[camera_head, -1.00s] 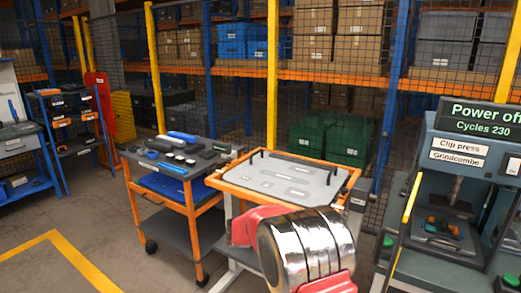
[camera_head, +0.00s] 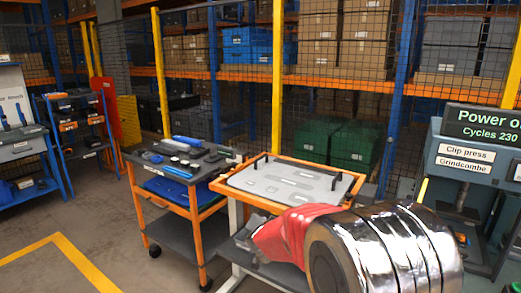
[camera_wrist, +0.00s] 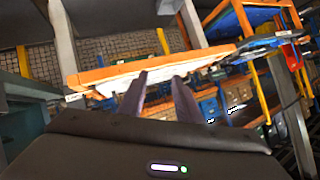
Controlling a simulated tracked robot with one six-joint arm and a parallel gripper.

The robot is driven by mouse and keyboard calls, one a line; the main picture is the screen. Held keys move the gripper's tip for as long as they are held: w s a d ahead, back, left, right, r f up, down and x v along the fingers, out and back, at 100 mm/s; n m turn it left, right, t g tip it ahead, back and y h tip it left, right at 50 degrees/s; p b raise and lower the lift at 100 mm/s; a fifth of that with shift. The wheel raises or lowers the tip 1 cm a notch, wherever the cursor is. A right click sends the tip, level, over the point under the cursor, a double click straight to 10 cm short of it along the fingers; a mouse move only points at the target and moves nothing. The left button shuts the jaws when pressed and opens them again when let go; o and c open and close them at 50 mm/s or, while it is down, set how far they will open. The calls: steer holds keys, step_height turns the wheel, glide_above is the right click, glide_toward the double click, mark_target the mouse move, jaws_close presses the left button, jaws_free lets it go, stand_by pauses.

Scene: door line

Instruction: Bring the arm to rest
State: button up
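My arm, with red and chrome links, fills the lower right of the head view, in front of the orange-edged table and the press. My gripper (camera_wrist: 160,76) shows only in the wrist view, as two dark fingers with a gap between them. I see nothing held in that gap. Beyond the fingers is an orange-edged surface (camera_wrist: 110,74), seen tilted. I cannot tell whether the fingers are near it. The head view does not show the fingers.
The orange-edged table (camera_head: 250,184) with a grey panel stands behind my arm. An orange cart (camera_head: 181,205) with tools is left of it. The clip press (camera_head: 468,160) is at the right. A mesh fence (camera_head: 240,100) runs behind. Floor at left (camera_head: 110,225) is clear.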

steer(key=s+a+r+n+g+y, duration=0.15)
steer(key=s+n+g+y, duration=0.35)
steer(key=s, duration=1.6)
steer(key=s+d+r+g+h, duration=0.1)
steer(key=s+d+r+h, duration=0.1)
steer(key=s+d, duration=0.5)
steer(key=s+d+r+n+h, duration=0.1)
steer(key=s+d, duration=0.6)
steer(key=s, duration=0.9)
step_height(320, 180, up, 3)
steer(key=shift+f+n+g+h, duration=0.1)
steer(key=shift+n+g+h, duration=0.25)
steer(key=shift+h, duration=0.25)
steer(key=shift+d, duration=0.1)
